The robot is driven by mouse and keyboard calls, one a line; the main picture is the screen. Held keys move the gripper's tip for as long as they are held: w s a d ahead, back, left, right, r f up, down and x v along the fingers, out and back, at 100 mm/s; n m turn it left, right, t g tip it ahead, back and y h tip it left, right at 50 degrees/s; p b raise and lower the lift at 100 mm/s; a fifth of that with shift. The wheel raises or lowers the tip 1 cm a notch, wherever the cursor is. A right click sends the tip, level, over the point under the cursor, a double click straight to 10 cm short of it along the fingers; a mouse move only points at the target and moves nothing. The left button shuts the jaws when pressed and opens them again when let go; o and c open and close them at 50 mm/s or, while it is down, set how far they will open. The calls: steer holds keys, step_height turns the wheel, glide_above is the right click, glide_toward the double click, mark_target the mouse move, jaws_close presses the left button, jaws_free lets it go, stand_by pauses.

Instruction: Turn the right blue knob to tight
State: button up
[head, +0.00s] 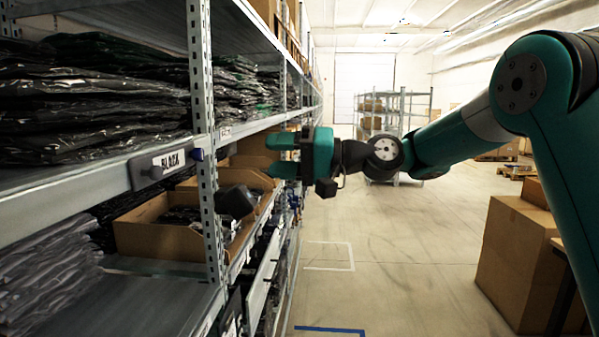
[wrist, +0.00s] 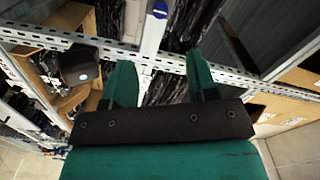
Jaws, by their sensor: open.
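A small blue knob (head: 197,154) sits at the right end of the grey holder with the BLACK label (head: 170,164), on the shelf edge by the upright post. In the wrist view a round blue knob (wrist: 160,9) with a pale mark shows at the top centre. My gripper (head: 268,156) is teal, open and empty, to the right of the knob with its fingers pointing left at the shelf. In the wrist view my gripper (wrist: 160,72) has its two fingers apart, and the knob lies beyond their tips, not touched. I cannot read the knob's setting.
A dark box-shaped device (head: 236,201) juts out by the perforated post (head: 202,90), below and left of my gripper. Cardboard bins (head: 150,240) and bagged black garments (head: 85,95) fill the shelves. Brown cartons (head: 520,260) stand at the right. The aisle floor (head: 390,240) is clear.

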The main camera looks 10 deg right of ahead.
steer(key=b+v, duration=0.1)
steer(key=v, duration=0.3)
steer(key=shift+b, duration=0.4)
steer(key=shift+a, duration=0.1)
steer(key=s+a+f+n+g+h, duration=0.2)
steer(key=s+a+f+h, duration=0.15)
steer(key=s, duration=0.25)
steer(key=s+a+f+n+g+h, duration=0.1)
steer(key=s+a+f+h, duration=0.2)
steer(key=s+f, duration=0.3)
steer(key=s+d+f+n+g+h, duration=0.1)
steer(key=s+d+f+h, duration=0.2)
steer(key=s, duration=0.6)
steer(key=s+d+f+n+g+h, duration=0.2)
steer(key=s+f, duration=0.4)
steer(key=s, duration=0.3)
steer(key=shift+d+h, duration=0.65)
steer(key=shift+d, duration=0.35)
steer(key=shift+f, duration=0.15)
